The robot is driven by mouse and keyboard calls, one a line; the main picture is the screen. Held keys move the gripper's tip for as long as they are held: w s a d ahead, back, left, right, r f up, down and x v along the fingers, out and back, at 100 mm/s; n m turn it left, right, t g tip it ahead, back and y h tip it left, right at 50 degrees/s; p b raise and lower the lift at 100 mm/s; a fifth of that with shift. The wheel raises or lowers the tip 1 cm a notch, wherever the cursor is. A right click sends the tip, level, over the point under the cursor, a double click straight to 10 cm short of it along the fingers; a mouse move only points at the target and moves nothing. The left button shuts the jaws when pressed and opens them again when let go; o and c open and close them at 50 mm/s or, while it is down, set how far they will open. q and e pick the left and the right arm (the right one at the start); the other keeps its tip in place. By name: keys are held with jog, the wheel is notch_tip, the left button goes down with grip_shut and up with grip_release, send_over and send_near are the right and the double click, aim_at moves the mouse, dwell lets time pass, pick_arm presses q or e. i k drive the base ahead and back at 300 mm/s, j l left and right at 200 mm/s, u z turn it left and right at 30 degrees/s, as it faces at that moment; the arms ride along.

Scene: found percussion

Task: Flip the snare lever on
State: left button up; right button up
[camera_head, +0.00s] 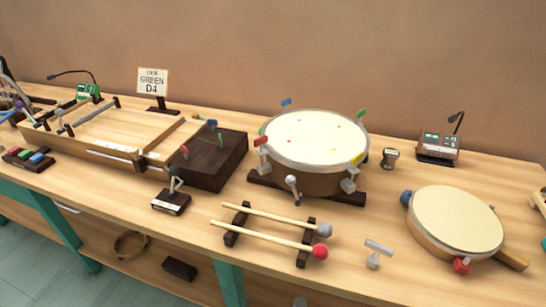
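A large drum (318,140) with a white head and a brown shell rests on a dark wooden stand (262,184) near the middle of the table. Coloured tuning keys stand around its rim, and a few coloured dots mark its head. A small pale metal lever with a rounded end (292,182) sits at the front of the drum's shell and looks like the snare lever. Its end is up and its stem runs down; I cannot tell its on or off position. Neither of my grippers is in view.
A block with a small lever (171,202) stands left of the drum. Two mallets (265,229) lie on a dark rack in front. A T-shaped key (374,256) and a frame drum (455,220) are to the right. A dark box (212,160) stands close on the left.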

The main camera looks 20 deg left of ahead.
aim_at(291, 180)
jog(key=i+l+u, duration=0.1)
jog(key=i+u, duration=0.3)
jog(key=i, duration=0.55)
